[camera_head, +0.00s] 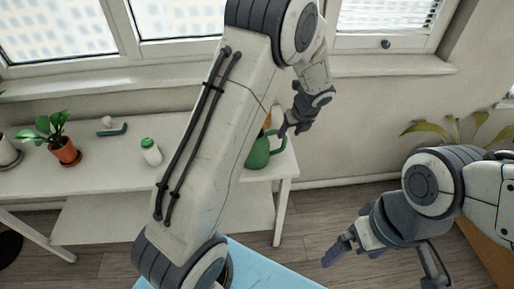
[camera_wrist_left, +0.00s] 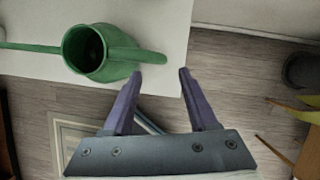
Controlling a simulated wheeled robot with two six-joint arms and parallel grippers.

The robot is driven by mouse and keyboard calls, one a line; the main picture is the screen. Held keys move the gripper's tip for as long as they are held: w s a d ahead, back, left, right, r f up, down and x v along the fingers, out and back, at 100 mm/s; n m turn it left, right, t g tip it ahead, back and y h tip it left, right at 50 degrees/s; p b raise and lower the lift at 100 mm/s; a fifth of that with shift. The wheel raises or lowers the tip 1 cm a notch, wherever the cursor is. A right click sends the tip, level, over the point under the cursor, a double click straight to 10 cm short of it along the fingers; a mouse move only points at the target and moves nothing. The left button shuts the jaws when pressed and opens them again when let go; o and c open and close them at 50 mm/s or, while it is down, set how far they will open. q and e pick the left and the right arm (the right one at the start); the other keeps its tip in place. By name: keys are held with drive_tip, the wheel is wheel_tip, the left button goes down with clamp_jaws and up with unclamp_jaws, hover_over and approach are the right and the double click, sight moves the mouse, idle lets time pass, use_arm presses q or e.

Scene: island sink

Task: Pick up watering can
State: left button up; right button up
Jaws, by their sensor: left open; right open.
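The green watering can (camera_head: 258,154) stands near the right end of the white table, partly hidden behind my left arm in the head view. In the left wrist view the watering can (camera_wrist_left: 90,50) shows its open top, with a long spout to the left and its handle reaching right. My left gripper (camera_wrist_left: 160,74) is open, and the handle's end lies just beyond and between the fingertips, with nothing held. In the head view my left gripper (camera_head: 288,130) is beside the handle. My right gripper (camera_head: 333,255) is open and empty, low at the right.
The white table (camera_head: 100,183) runs along the wall under the windows. A light blue surface (camera_head: 262,268) is below my left arm.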

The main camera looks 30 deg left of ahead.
sight(284, 143)
use_arm(q)
drive_tip(key=x, duration=0.9)
drive_tip(key=shift+d+f, duration=0.1)
drive_tip(key=shift+f, duration=0.05)
clamp_jaws()
drive_tip(key=shift+s+f, duration=0.2)
idle(1.0)
